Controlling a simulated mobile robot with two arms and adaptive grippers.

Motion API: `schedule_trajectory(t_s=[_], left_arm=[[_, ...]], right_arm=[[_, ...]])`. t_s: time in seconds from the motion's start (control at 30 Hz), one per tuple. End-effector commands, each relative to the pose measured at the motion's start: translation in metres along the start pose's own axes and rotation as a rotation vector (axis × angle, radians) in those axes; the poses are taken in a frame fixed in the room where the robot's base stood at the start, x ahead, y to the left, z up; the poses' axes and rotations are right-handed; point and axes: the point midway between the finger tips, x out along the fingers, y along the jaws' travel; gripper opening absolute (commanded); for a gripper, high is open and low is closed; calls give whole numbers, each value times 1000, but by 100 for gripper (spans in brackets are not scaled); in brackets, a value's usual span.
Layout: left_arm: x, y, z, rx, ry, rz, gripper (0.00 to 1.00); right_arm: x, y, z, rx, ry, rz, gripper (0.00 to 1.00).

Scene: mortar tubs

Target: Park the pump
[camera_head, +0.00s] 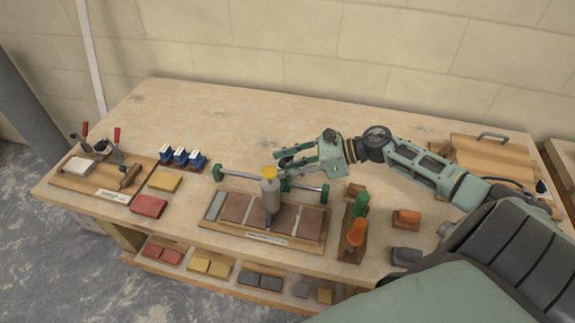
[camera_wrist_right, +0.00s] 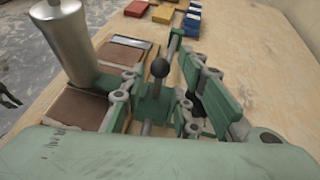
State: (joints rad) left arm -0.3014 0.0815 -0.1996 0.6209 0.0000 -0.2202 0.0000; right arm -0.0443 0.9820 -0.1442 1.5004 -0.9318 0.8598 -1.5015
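The pump (camera_head: 270,194) is an upright grey cylinder with a yellow top in the head view. It stands on a rail (camera_head: 310,188) with green end pieces, above a wooden tray (camera_head: 218,227) of brown slabs. In the right wrist view the cylinder (camera_wrist_right: 66,42) is at the upper left, beside a green carriage with a black ball knob (camera_wrist_right: 160,68). My right gripper (camera_head: 280,158) is just behind the pump. In the wrist view its fingers (camera_wrist_right: 158,90) stand apart on either side of the knob, with gaps visible. My left gripper is not in view.
Blue blocks (camera_head: 181,156), a yellow block (camera_head: 164,182) and a red block (camera_head: 148,206) lie left of the rail. A clamp board (camera_head: 75,185) is at the far left. Orange and green handled tools (camera_head: 356,233) stand right. The back of the table is mostly clear.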

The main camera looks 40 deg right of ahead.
Motion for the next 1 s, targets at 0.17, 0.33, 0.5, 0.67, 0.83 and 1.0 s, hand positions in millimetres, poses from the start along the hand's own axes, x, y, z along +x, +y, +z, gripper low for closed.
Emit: schedule_trajectory(t_s=[0.17,0.33,0.5,0.67,0.83,1.0], left_arm=[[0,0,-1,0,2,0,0],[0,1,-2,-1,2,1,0],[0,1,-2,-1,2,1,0],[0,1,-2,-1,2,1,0],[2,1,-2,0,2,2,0],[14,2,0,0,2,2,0]], right_arm=[[0,0,0,0,0,0,16],[0,0,0,0,0,-1,1],[-1,-1,1,-1,-1,-2,0],[-1,-1,1,-1,-1,-3,0],[1,-2,1,-3,-2,-4,0],[14,-6,5,-7,-5,-6,0]])
